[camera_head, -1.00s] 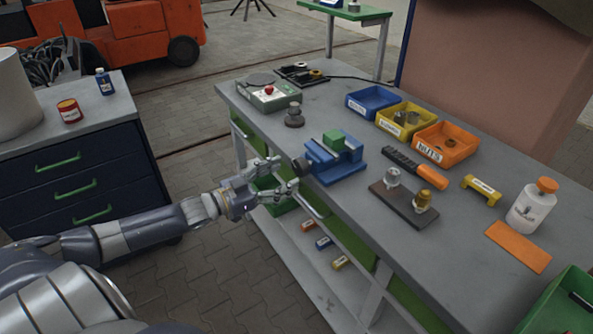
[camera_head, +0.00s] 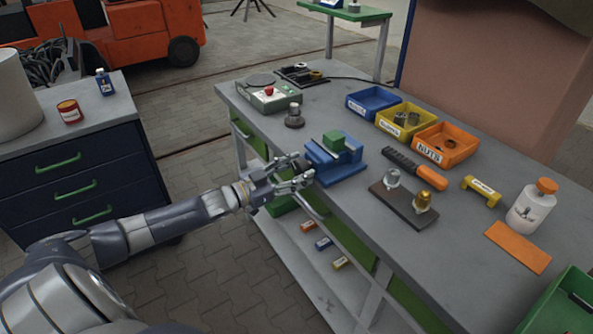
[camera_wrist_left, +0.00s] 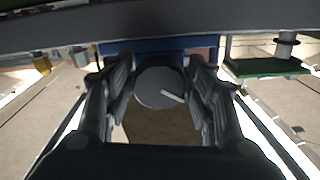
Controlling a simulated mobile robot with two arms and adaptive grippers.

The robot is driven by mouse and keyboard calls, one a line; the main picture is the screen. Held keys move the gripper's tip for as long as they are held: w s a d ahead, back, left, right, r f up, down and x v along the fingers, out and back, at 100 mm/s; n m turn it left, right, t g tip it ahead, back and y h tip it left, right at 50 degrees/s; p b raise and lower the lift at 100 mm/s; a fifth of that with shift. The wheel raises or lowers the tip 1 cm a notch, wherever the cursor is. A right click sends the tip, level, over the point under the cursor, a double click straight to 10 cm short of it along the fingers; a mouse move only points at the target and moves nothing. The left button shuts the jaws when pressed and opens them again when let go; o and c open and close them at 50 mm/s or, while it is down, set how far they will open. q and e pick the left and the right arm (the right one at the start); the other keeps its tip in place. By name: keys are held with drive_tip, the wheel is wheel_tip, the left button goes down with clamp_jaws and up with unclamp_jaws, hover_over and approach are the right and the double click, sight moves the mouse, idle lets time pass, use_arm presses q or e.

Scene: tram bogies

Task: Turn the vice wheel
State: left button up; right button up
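The blue vice (camera_head: 338,167) stands at the near edge of the grey workbench, with a green block (camera_head: 334,141) at its top. Its wheel faces my left gripper and is mostly hidden by the fingers in the head view. In the left wrist view the wheel (camera_wrist_left: 158,88) is a round grey disc with a small pale handle, against the vice's blue body (camera_wrist_left: 160,45). My left gripper (camera_head: 299,172) is open around the wheel, one finger on each side. The fingers are very close to its rim; firm contact cannot be made out. My right gripper is not in view.
The workbench (camera_head: 400,262) carries a dark weight (camera_head: 294,116) left of the vice, and blue, yellow and orange bins (camera_head: 445,146) behind. An orange-handled tool (camera_head: 415,168) lies to the right. A shelf (camera_head: 290,262) lies below the bench top.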

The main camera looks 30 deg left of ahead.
use_arm(q)
drive_tip(key=c, duration=0.4)
drive_tip(key=shift+m, duration=0.3)
drive_tip(key=m, duration=0.5)
drive_tip(key=shift+a, duration=0.1)
drive_tip(key=m, duration=0.6)
drive_tip(key=shift+r+b, duration=0.1)
drive_tip(key=shift+b, duration=0.3)
drive_tip(key=o, duration=1.1)
drive_tip(key=shift+c, duration=0.2)
drive_tip(key=shift+a, duration=0.1)
